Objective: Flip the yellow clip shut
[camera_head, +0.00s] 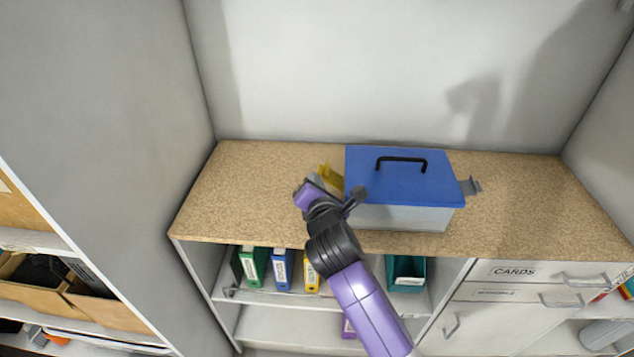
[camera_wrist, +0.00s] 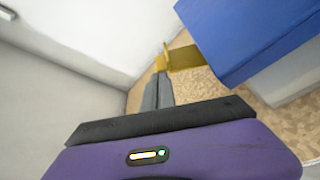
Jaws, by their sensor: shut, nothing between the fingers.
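A clear box with a blue lid (camera_head: 402,174) and a black handle stands on the wood-grain countertop. The yellow clip (camera_head: 327,173) sticks out from the box's left side, swung outward from the wall; it also shows in the wrist view (camera_wrist: 184,57). A grey clip (camera_head: 470,186) sticks out on the box's right side. My gripper (camera_wrist: 160,76) is shut and empty, with its fingertips close to the outer end of the yellow clip. I cannot tell whether they touch. In the head view my wrist hides part of the gripper and the box's lower left corner.
The countertop (camera_head: 248,178) is clear left of the box, up to the grey cabinet side wall (camera_head: 130,110). A white back wall (camera_head: 330,70) rises behind.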

